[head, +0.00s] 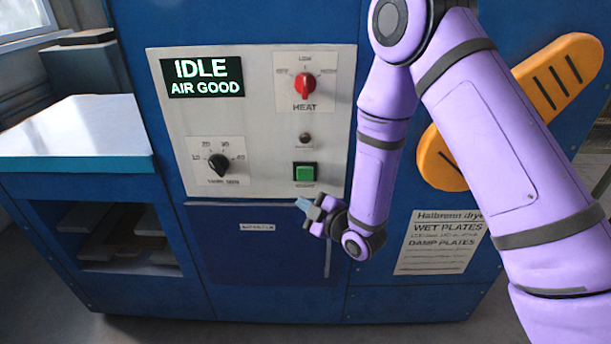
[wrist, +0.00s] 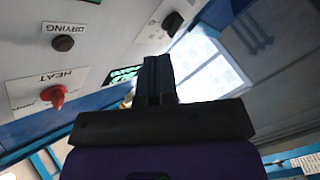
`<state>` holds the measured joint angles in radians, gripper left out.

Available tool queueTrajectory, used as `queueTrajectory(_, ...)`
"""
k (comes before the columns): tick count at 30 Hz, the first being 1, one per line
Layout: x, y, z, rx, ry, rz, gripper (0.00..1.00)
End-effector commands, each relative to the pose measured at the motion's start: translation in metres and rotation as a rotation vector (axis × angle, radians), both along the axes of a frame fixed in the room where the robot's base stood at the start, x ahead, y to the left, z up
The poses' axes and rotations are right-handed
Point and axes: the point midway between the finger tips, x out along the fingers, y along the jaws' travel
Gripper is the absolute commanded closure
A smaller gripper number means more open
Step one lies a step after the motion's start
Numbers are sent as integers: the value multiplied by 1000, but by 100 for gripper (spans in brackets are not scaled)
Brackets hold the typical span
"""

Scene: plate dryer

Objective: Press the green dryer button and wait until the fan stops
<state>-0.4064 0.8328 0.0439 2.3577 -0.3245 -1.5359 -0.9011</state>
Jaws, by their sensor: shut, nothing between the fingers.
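The green button (head: 305,173) sits in a dark square frame at the lower right of the pale control panel (head: 255,100). My gripper (head: 304,205) is shut and empty, just below the button and the panel's lower edge in the head view. It looks apart from the button, though the depth gap is hard to judge. The display (head: 203,77) reads "IDLE" and "AIR GOOD". A small dark lamp (head: 305,138) above the button is unlit. In the wrist view my shut gripper (wrist: 158,62) points past the panel; the green button is not visible there. No fan is visible.
A red heat knob (head: 306,86) and a black timer knob (head: 219,164) are on the panel. A pale-topped counter (head: 75,130) stands left.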

Motion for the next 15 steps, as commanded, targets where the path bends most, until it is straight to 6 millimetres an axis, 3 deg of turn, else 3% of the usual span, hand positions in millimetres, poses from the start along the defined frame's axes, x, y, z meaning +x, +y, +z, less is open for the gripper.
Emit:
queueTrajectory(5,7,0,0,-1,-1,-1,100)
queueTrajectory(15,47,-2,0,0,-1,-1,100)
